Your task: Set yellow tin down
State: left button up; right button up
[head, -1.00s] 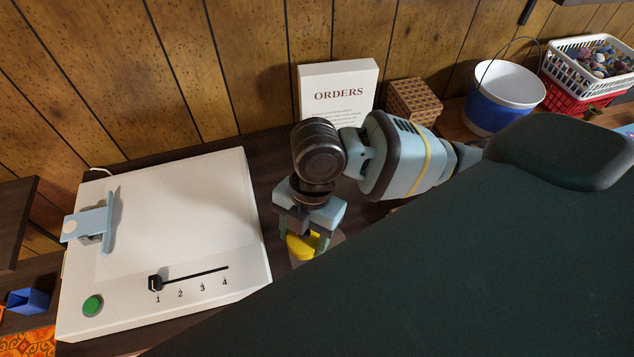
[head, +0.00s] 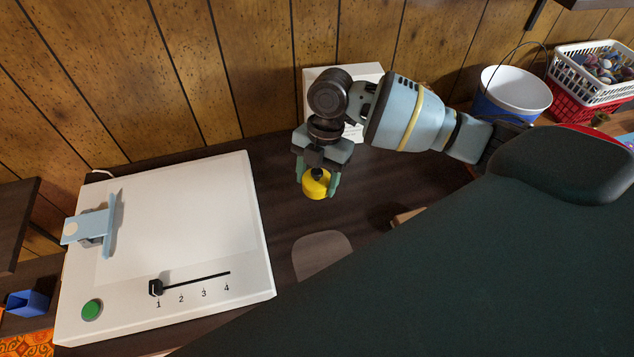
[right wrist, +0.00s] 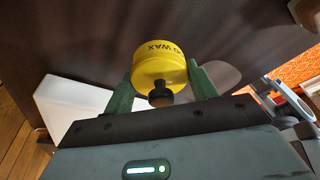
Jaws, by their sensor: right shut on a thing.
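The yellow tin (head: 316,187) is a small round tin with a dark knob on its top. My right gripper (head: 317,180) is shut on it, a finger on either side. The tin also shows in the right wrist view (right wrist: 160,66), with the lettering "WAX" on its side, between the two green fingers. It appears held above the dark tabletop (head: 370,200); I cannot tell how high. My left gripper is not in view.
A white machine (head: 180,220) with a slider and green button stands at left. A pale rounded patch (head: 322,254) lies on the table in front of the tin. A white sign (head: 375,75) stands behind my arm. A blue bucket (head: 508,95) and a white basket (head: 590,70) are at back right.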

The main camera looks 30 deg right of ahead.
aim_at(317, 185)
jog(key=shift+w+d+f, duration=0.1)
jog(key=shift+w+d, duration=0.2)
jog(key=shift+w, duration=0.1)
jog(key=shift+f, duration=1.65)
jog(key=shift+s+f, duration=0.1)
jog(key=shift+f, duration=0.15)
jog(key=o, duration=1.1)
jog(key=v, duration=1.2)
jog(key=shift+r, duration=0.25)
